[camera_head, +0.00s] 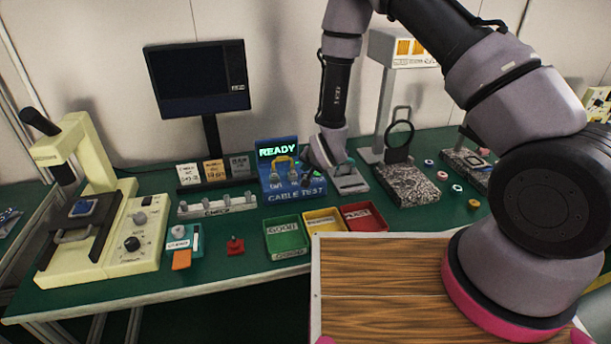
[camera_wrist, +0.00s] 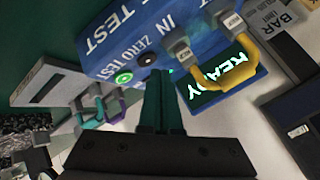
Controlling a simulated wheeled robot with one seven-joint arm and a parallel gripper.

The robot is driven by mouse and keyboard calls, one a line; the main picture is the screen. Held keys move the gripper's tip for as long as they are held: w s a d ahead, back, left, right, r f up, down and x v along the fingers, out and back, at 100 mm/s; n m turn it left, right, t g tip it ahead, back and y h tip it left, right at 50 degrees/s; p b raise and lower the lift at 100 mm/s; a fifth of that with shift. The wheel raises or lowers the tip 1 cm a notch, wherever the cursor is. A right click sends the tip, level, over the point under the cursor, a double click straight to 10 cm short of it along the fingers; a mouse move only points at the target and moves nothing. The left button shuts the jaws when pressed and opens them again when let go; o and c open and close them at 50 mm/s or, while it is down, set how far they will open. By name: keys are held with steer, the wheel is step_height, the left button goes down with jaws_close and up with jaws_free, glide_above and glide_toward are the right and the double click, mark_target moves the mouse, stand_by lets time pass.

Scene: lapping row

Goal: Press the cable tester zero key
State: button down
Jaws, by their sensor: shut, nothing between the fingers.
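The blue cable tester (camera_head: 292,193) stands on the green bench with its screen reading READY. In the wrist view its panel (camera_wrist: 110,45) is labelled IN, ZERO and TEST. The dark round zero key (camera_wrist: 147,59) sits by the ZERO label, and a green key (camera_wrist: 124,78) sits by TEST. A yellow cable (camera_wrist: 240,80) loops between two grey plugs on the tester. My gripper (camera_wrist: 160,73) is shut and empty, its tips just beside the zero key; I cannot tell whether they touch it. In the head view my wrist hides the tester's right side.
Green (camera_head: 287,252), yellow (camera_head: 325,223) and red (camera_head: 362,217) trays sit in front of the tester. A dark speckled block (camera_head: 407,185) stands to the right.

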steer(key=shift+r, duration=2.95)
steer(key=s+d+r, duration=0.1)
steer(key=d+r, duration=0.6)
steer(key=r, duration=0.6)
steer(key=s+d+r, duration=0.1)
steer(key=d+r, duration=0.7)
steer(key=r, duration=0.6)
steer(key=s+d+r, duration=0.4)
steer(key=s, duration=0.4)
steer(key=s+d+r+g+h, duration=0.1)
steer(key=s+d+r, duration=0.3)
steer(key=s, duration=0.4)
steer(key=s+d+r, duration=0.4)
steer(key=s+r, duration=0.1)
steer(key=s, duration=0.2)
steer(key=shift+s, duration=0.4)
